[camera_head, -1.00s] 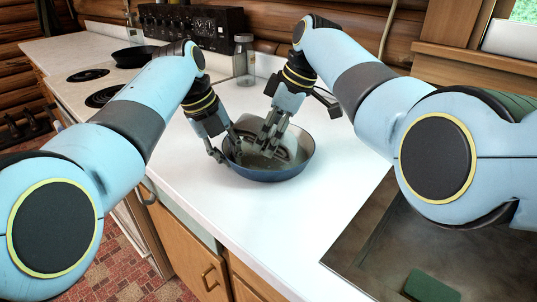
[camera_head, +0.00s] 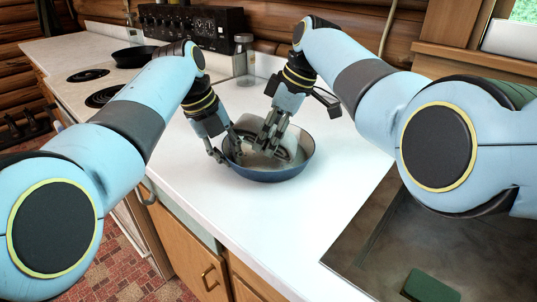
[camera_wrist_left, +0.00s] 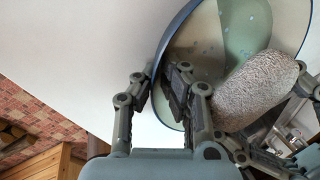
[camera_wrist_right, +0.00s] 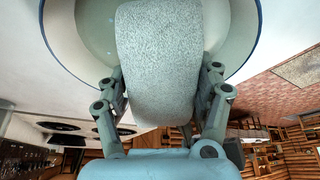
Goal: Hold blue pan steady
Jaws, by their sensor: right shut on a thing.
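My left gripper (camera_head: 227,155) is at the pan's left wall. In the left wrist view its fingers stand apart on either side of the pan's rim (camera_wrist_left: 160,55), one outside and one inside; whether they touch it is unclear. My right gripper (camera_head: 268,148) points down into the pan. In the right wrist view it is shut on a rough grey scrubbing pad (camera_wrist_right: 158,60), which lies against the pan's inside. The pad hides part of the pan's floor.
A glass jar (camera_head: 243,62) stands behind the pan near a black control panel (camera_head: 193,25). A dark pan (camera_head: 135,56) sits on the stove at the back left. A sink with a green sponge (camera_head: 428,286) is at the front right. The counter before the pan is clear.

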